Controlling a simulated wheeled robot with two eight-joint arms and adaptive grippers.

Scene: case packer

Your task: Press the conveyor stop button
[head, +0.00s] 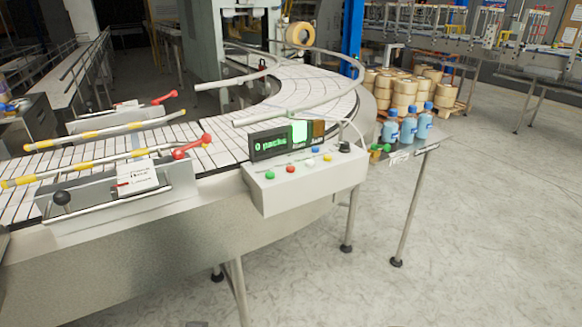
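A white control box (310,187) is fixed to the near side of the curved conveyor (300,87), in the middle of the head view. Its sloped top carries a green button (270,175) at the left, a red button (291,169) beside it, then yellow, blue and white ones. A black knob (344,147) stands at its right end. No button label is readable, so the stop button is not marked by text. A display (288,139) behind the buttons reads "0 packs" and has a lit green panel. Neither gripper is in view.
Guide rails with red handles (190,146) and a black ball knob (61,198) lie left of the box. A small side table (413,154) with blue bottles (407,124) stands to the right. Open floor (480,230) lies at the right front.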

